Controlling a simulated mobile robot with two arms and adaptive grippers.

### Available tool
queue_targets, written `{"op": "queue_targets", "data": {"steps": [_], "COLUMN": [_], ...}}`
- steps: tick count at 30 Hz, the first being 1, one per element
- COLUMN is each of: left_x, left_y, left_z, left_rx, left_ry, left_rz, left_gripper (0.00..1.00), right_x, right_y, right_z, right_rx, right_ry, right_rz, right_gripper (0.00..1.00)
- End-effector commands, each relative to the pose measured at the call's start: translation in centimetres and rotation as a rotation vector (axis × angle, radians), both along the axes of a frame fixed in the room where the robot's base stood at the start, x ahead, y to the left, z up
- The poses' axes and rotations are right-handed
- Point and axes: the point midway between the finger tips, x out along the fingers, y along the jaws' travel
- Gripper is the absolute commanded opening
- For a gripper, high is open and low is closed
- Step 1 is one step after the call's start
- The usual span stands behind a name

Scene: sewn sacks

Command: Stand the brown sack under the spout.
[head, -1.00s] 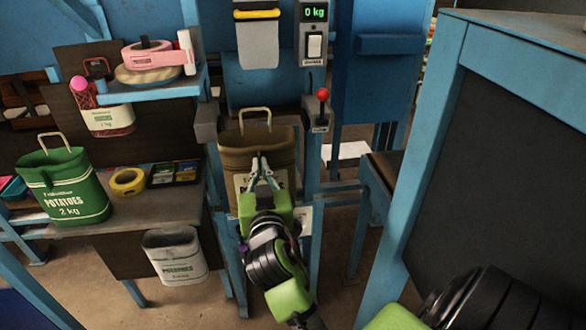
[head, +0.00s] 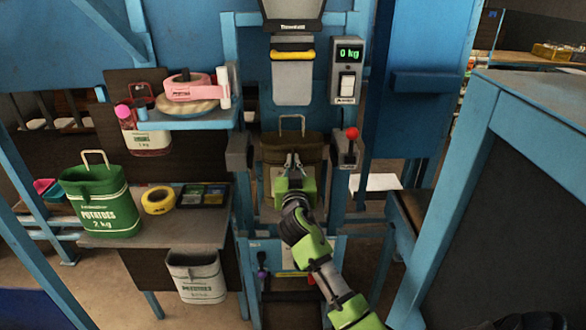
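The brown sack (head: 278,154) is upright, its wire handle raised, between the two side posts and below the grey spout (head: 292,82). Its lower front is partly hidden by my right gripper (head: 293,157). That gripper reaches in from the lower right, its fingers close together on the sack's front wall just below the rim. It looks shut on that wall. The sack's base is hidden, so I cannot tell whether it rests on anything. My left gripper is not in view.
At left, a green potato sack (head: 101,206) and yellow tape (head: 158,200) sit on a bench. A white sack (head: 197,277) is below. A blue-framed cabinet (head: 468,150) stands close on the right.

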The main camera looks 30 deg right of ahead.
Motion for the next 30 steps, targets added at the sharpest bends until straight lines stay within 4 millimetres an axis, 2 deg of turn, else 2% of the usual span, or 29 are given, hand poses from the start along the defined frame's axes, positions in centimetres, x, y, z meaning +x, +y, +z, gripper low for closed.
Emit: {"op": "queue_targets", "data": {"steps": [3,11,23,26,30], "left_x": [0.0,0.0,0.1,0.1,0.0], "left_y": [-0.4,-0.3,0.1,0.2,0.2], "left_z": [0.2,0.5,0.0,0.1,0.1], "left_rx": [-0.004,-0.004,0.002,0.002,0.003], "left_ry": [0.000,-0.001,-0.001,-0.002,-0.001], "left_rz": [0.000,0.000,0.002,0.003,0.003], "left_gripper": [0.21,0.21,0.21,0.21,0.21], "right_x": [0.5,0.5,0.5,0.5,0.5], "right_y": [-0.3,-0.3,-0.2,-0.2,-0.2], "right_z": [-0.2,-3.4,-4.0,-3.8,-3.8], "right_rx": [0.000,-0.001,0.001,0.001,0.001], "right_ry": [0.001,0.003,-0.001,-0.001,0.001], "right_rz": [0.000,0.001,0.001,0.001,0.001], "right_gripper": [0.00,0.00,0.00,0.21,0.21]}}
